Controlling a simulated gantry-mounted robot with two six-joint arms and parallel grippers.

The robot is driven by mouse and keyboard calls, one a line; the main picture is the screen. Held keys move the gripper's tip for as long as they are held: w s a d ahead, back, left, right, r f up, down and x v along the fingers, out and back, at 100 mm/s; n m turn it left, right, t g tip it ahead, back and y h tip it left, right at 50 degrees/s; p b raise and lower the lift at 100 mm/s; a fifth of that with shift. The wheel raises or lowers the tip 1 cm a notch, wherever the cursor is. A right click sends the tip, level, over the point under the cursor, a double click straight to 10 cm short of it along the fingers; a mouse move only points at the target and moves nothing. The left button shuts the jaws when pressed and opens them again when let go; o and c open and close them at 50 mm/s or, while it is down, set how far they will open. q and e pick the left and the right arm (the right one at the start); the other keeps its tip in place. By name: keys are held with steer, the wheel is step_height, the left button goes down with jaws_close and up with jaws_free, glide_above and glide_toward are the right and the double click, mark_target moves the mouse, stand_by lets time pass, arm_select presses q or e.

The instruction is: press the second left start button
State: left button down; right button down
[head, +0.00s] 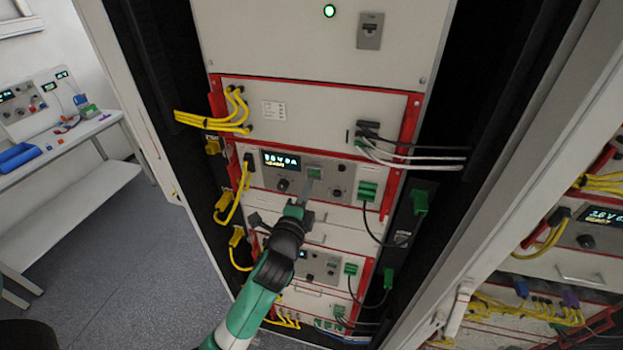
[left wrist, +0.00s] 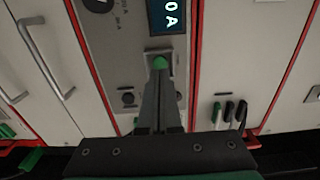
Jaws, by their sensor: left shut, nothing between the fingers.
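A cycler panel (head: 259,182) in the rack carries a lit display (head: 281,161), dark knobs and a green start button (head: 315,173) in a grey square frame. In the left wrist view the same green button (left wrist: 160,63) shows right at the tips of my fingers. My left gripper (head: 312,180) is shut and empty, its fingertips at the button's lower edge. I cannot tell whether they touch it. A second panel with a display (head: 303,254) sits lower in the rack, partly hidden by my left arm. My right gripper is in neither view.
Yellow cables (head: 222,122) hang on the panel's left, and green connectors (head: 368,190) with black cables on its right. White cables (head: 410,158) run above right. Another rack (head: 570,262) stands at the right, a workbench (head: 60,139) at the left.

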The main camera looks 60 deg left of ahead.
mark_target(315, 173)
arm_select(q)
steer(key=shift+x, duration=1.7)
steer(key=shift+d, duration=0.1)
